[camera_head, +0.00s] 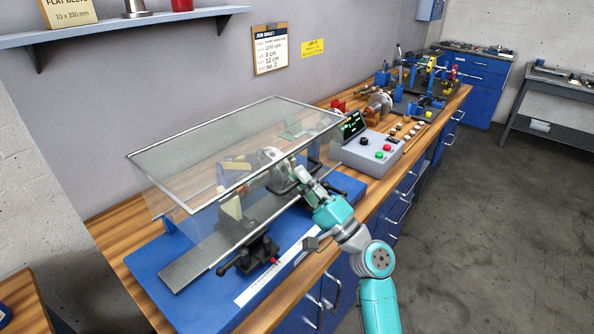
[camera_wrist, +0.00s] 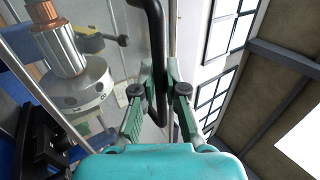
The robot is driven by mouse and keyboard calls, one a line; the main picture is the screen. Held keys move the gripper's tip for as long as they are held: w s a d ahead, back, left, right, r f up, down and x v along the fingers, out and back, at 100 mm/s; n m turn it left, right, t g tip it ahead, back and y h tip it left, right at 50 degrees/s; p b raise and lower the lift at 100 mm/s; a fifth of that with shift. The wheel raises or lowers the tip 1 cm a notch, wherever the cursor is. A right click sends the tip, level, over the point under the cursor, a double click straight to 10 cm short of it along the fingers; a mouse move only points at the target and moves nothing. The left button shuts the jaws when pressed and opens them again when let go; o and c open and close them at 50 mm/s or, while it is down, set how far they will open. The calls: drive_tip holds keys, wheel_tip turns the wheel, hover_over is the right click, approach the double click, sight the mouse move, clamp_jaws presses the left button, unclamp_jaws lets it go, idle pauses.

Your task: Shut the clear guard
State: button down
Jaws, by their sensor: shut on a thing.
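The clear guard (camera_head: 235,150) is a see-through cover with a grey metal frame, standing over the balancing machine on its blue base (camera_head: 200,300). I cannot tell from these views whether its lower edge touches the base. My gripper (camera_head: 298,182) is at the guard's front, on its black handle (camera_head: 283,190). In the wrist view, my gripper (camera_wrist: 158,92) has its green fingers closed about the dark handle bar (camera_wrist: 155,40). The silver and copper rotor (camera_wrist: 78,75) shows left of the handle, behind the clear panel.
A grey control box (camera_head: 375,152) with a lit screen and buttons stands right of the guard. More blue fixtures (camera_head: 425,105) stand farther along the wooden bench. A shelf (camera_head: 130,28) hangs on the wall above. The floor (camera_head: 480,220) at right is clear.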

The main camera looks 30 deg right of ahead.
drive_tip(key=shift+s+d+f, duration=0.1)
drive_tip(key=shift+f, duration=0.2)
drive_tip(key=c, duration=1.2)
unclamp_jaws()
drive_tip(key=v, duration=1.2)
